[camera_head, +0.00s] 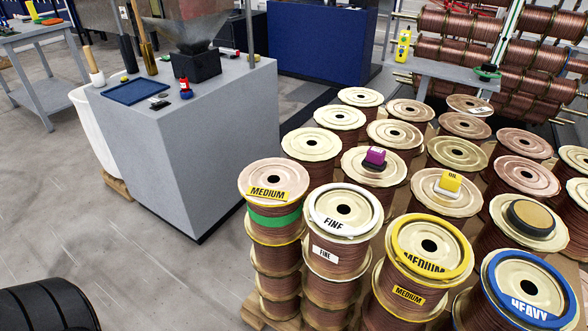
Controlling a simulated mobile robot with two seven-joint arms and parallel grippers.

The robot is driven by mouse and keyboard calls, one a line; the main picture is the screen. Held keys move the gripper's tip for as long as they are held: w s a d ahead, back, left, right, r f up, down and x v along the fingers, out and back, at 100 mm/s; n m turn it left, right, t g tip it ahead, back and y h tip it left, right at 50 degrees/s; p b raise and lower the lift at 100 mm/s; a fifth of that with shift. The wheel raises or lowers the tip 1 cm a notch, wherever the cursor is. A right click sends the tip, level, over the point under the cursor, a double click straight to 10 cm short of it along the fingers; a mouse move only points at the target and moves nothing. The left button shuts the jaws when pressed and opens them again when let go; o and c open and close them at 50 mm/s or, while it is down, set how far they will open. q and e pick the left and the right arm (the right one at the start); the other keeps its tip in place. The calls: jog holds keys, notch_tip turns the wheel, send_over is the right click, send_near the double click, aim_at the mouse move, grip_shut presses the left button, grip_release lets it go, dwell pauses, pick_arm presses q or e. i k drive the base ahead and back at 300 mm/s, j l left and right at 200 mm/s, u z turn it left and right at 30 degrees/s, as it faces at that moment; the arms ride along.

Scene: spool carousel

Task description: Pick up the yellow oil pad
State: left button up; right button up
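The yellow oil pad (450,182) is a small block marked "OIL". It sits on a white base on top of a copper wire spool (425,187) in the middle of the spool group, right of centre in the head view. Nothing touches it from above. Neither of my grippers is in view.
A purple pad (375,155) sits on the spool behind and left. Front spools carry labelled rings: white "FINE" (322,226), yellow "MEDIUM" (405,240), blue "HEAVY" (492,270). A dark round tin (530,217) stands on a right spool. A grey workbench (200,130) stands left; open floor lies in front.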

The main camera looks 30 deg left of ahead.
aim_at(450, 183)
jog(key=l+u, duration=0.15)
jog(key=u, duration=0.3)
jog(key=i+l+u, duration=0.1)
jog(key=l+u, duration=0.15)
jog(key=u, duration=0.2)
jog(key=l+u, duration=0.15)
jog(key=u, duration=0.3)
